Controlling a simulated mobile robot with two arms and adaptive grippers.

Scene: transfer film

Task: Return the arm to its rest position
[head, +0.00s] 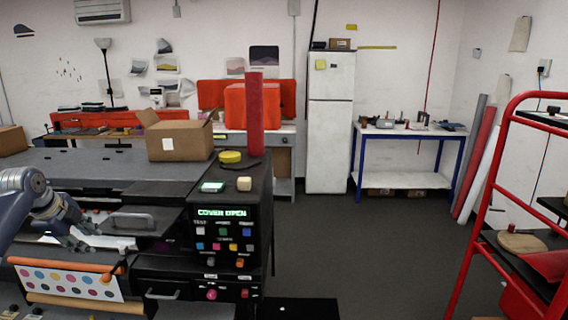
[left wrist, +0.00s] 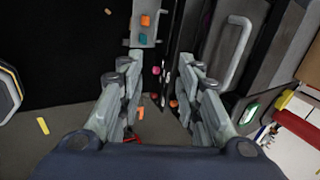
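My left arm (head: 40,195) comes in from the left in the head view and reaches over the front of a large dark printer (head: 120,170). My left gripper (head: 88,240) is at the printer's front, above a sheet with coloured dots (head: 70,281). In the left wrist view the two fingers of the gripper (left wrist: 156,75) stand apart with nothing held between them. The printer's panel (head: 229,240) has coloured buttons, and its display (head: 222,212) reads "COVER OPEN". My right gripper is not in view.
A grey handle (head: 132,220) is on the printer front close to the gripper; a handle also shows in the left wrist view (left wrist: 228,50). A cardboard box (head: 180,141) and a red roll (head: 254,115) stand on top. A red-framed rack (head: 475,215) is at right. The middle floor is clear.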

